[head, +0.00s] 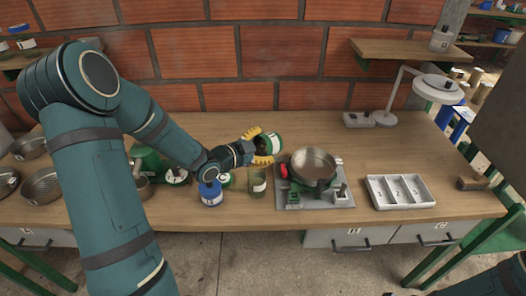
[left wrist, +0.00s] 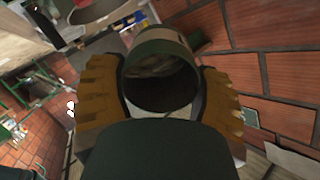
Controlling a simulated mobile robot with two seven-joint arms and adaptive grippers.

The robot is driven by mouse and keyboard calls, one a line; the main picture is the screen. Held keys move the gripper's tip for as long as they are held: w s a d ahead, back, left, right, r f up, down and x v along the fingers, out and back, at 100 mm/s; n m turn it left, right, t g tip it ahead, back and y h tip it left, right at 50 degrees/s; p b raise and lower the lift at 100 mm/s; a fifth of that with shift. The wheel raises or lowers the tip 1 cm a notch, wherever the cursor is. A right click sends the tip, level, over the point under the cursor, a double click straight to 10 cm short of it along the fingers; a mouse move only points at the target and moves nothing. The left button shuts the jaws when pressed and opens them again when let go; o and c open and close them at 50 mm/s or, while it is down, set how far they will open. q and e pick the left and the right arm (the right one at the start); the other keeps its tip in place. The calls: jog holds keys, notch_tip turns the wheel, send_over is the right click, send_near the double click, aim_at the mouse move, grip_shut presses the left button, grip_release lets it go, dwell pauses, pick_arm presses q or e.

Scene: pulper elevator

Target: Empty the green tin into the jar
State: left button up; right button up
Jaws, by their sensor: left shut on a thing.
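My left gripper (head: 262,147) has its yellow fingers closed around the green tin (head: 274,142), above the workbench. The tin is tipped well over, with a pale label on its side. In the left wrist view the tin (left wrist: 160,48) sits between the two fingers (left wrist: 160,95), and its dark open mouth faces the camera. What is inside is too dark to tell. A glass jar (head: 257,184) with a white label stands upright on the bench, just below the gripper and apart from the tin. My right gripper is out of view.
A metal pan (head: 313,166) on a scale-like device is close on the right. A white compartment tray (head: 400,192) and a lamp (head: 437,89) are farther right. A brick wall (head: 270,53) closes the back.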

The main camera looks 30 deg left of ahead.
pick_arm(q)
jog(key=shift+s+f+t+h+b, duration=0.3)
jog(key=shift+t+b, duration=0.5)
jog(key=shift+b, duration=1.4)
jog(key=shift+s+f+t+b, duration=0.1)
jog(key=shift+f+t+b, duration=0.15)
jog(key=shift+t+b, duration=0.35)
jog(key=shift+s+a+t+h, duration=0.15)
jog(key=shift+t+h, duration=0.15)
jog(key=shift+t, duration=0.25)
jog(key=shift+s+a+t+h, duration=0.15)
jog(key=shift+t+h, duration=0.15)
jog(key=shift+t, duration=0.25)
jog(key=shift+s+t+h, duration=0.25)
jog(key=shift+t, duration=0.55)
jog(key=shift+s+t+h, duration=0.2)
jog(key=shift+t+h, duration=0.05)
jog(key=shift+t, duration=0.55)
jog(key=shift+s+a, duration=0.1)
